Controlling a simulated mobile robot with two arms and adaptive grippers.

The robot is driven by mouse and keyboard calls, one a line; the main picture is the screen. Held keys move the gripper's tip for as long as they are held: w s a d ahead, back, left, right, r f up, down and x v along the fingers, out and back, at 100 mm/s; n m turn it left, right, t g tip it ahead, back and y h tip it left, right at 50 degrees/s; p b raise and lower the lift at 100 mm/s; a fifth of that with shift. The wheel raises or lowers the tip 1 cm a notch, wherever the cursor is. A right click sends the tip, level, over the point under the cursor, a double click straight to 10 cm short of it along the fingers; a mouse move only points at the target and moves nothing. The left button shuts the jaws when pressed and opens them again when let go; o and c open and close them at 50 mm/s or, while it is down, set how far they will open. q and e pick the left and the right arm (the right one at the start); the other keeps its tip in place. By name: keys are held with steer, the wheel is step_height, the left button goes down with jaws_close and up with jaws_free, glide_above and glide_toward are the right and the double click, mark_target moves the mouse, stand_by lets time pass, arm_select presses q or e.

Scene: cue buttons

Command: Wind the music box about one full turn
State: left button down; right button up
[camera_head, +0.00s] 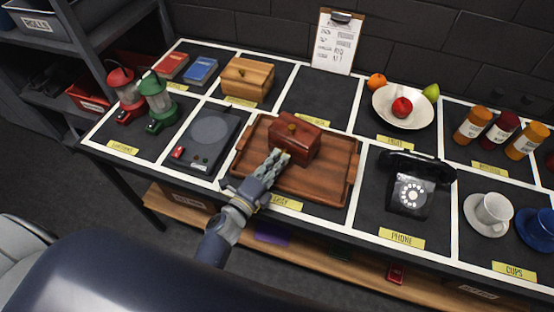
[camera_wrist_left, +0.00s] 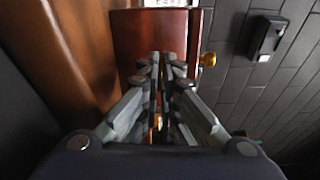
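The music box (camera_head: 296,138) is a red-brown wooden box with a brass knob on its lid. It sits on a brown wooden tray (camera_head: 318,186) in the middle of the table. My left gripper (camera_head: 281,156) reaches the box's near face, where a small brass bit, apparently the winding key, shows at the fingertips. In the left wrist view the fingers (camera_wrist_left: 168,68) are close together in front of the box (camera_wrist_left: 150,35), with a narrow gap, and look shut on the key. The fingers hide most of the key. My right gripper is not in view.
A dark flat device (camera_head: 211,130) lies left of the tray and a black telephone (camera_head: 412,188) stands to its right. Lanterns (camera_head: 158,98) stand at the left, a light wooden box (camera_head: 247,79) and a fruit plate (camera_head: 402,107) behind. The square behind the tray is mostly bare.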

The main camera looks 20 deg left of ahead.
arm_select(q)
steer(key=shift+m, duration=0.3)
